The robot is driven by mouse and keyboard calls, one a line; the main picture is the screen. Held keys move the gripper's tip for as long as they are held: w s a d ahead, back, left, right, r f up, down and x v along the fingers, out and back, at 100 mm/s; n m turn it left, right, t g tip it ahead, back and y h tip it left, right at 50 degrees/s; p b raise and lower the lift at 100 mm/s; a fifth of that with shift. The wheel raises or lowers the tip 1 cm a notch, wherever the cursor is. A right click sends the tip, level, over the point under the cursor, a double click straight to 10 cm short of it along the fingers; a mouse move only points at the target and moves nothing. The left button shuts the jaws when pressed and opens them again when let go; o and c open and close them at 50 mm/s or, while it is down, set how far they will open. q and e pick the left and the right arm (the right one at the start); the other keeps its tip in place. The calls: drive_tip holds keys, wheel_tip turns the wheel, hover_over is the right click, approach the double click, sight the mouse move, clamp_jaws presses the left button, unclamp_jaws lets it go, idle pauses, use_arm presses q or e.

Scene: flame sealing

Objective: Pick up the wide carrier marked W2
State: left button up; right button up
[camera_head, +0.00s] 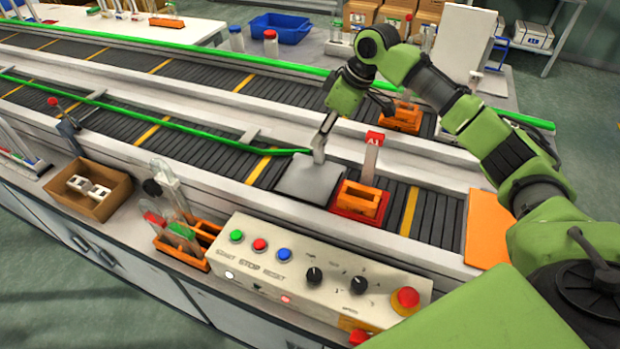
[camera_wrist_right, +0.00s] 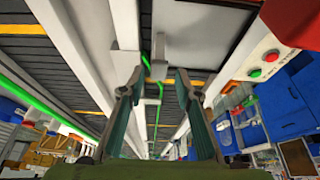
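No W2 marking is legible in either view, so I cannot tell which carrier is W2. An orange carrier (camera_head: 358,203) with a red tag reading A1 stands on the near conveyor. A second orange carrier (camera_head: 400,120) is on the far conveyor, behind my right gripper. A third orange carrier (camera_head: 183,252), with clear glassware, stands left of the control panel. My right gripper (camera_head: 322,138) points down above the near conveyor, left of the A1 carrier. In the right wrist view its fingers (camera_wrist_right: 158,78) are apart, with no carrier between them. My left gripper is not in view.
A grey plate (camera_head: 310,180) lies across the near conveyor, just below my right gripper. Green rails (camera_head: 178,127) run along the conveyors. The control panel (camera_head: 315,275) stands in front. A cardboard box (camera_head: 90,190) with white pieces is at left.

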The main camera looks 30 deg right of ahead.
sight(315, 157)
drive_tip(key=shift+w+f, duration=0.25)
drive_tip(key=shift+f, duration=0.5)
wheel_tip(315, 157, down, 4)
drive_tip(key=shift+a+f+p, duration=0.1)
drive_tip(key=shift+f+p, duration=0.05)
drive_tip(key=shift+p, duration=0.45)
drive_tip(key=shift+w+a+f, duration=0.1)
drive_tip(key=shift+w+f, duration=0.1)
drive_tip(key=shift+f, duration=0.3)
clamp_jaws()
drive_tip(key=shift+r, duration=0.15)
